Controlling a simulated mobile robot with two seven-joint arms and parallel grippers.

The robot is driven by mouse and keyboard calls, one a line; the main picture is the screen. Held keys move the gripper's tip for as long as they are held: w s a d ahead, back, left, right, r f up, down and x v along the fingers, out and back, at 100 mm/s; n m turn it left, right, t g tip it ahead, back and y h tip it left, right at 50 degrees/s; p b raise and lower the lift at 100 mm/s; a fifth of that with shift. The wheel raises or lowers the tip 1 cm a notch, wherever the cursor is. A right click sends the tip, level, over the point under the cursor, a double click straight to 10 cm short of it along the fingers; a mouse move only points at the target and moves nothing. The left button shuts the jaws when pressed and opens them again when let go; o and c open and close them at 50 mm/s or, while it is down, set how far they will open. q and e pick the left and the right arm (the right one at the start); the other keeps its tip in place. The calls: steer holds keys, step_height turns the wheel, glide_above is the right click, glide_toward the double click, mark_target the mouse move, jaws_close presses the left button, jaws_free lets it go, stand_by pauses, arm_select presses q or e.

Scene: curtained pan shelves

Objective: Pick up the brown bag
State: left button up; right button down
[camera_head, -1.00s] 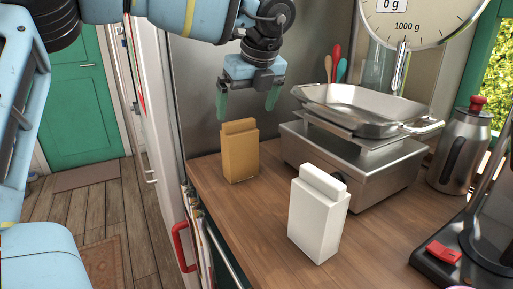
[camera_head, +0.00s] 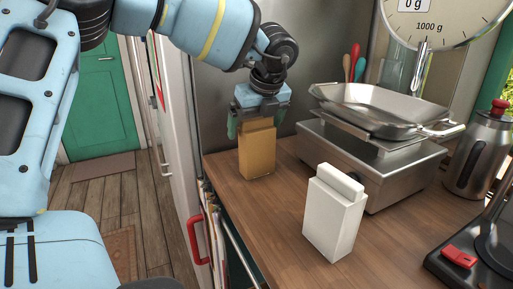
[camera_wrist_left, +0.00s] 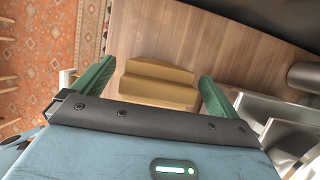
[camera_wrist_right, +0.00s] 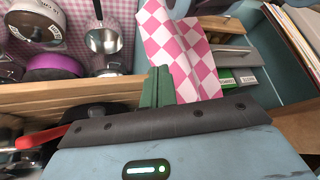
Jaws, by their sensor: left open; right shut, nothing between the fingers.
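The brown bag (camera_head: 257,153) stands upright on the wooden counter, near its left end, with a folded top. My left gripper (camera_head: 258,122) is open above it, pointing down, with one green finger on each side of the bag's top. In the left wrist view the bag (camera_wrist_left: 158,84) lies between the two open fingers (camera_wrist_left: 155,86), with gaps showing on both sides. My right gripper (camera_wrist_right: 157,88) is shut and empty in the right wrist view, its green fingers together. It is not seen in the head view.
A white bag (camera_head: 335,212) stands on the counter (camera_head: 285,225) to the right of the brown one. A metal scale (camera_head: 372,160) with a pan is behind it. A steel flask (camera_head: 478,155) stands far right. A drawer with a checkered cloth (camera_wrist_right: 180,45) is near my right gripper.

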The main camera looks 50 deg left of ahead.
arm_select(q)
steer(key=shift+a+f, duration=0.1)
steer(key=shift+f, duration=0.2)
steer(key=shift+c, duration=0.5)
steer(key=c, duration=0.7)
steer(key=shift+r, duration=0.1)
steer(key=c, duration=0.8)
